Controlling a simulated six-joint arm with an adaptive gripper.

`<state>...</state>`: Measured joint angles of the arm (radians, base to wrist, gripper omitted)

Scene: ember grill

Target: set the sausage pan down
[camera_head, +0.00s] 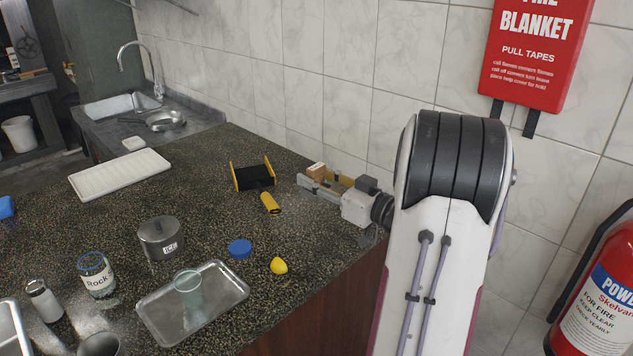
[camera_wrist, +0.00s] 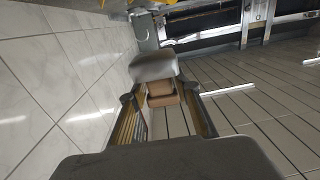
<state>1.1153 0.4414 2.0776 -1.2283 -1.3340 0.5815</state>
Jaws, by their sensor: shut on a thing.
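My gripper (camera_head: 316,180) is at the back right of the counter, near the tiled wall. Its fingers are shut on a brown handle-like block (camera_head: 317,169). In the wrist view, this brown piece (camera_wrist: 161,94) sits between the two fingers of my gripper (camera_wrist: 168,112). A rounded grey metal part (camera_wrist: 152,67) adjoins it, with a narrow grey strip running on toward the top. I cannot make out a pan bowl or any sausages on it. Whether the held thing touches a surface cannot be told.
A black tray with yellow sides and handle (camera_head: 253,177) lies left of my gripper. A blue lid (camera_head: 240,249), yellow lemon piece (camera_head: 279,266), metal tray (camera_head: 222,304), grey pot (camera_head: 162,239) and white board (camera_head: 120,174) occupy the speckled counter (camera_head: 205,205). A tiled wall stands behind.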

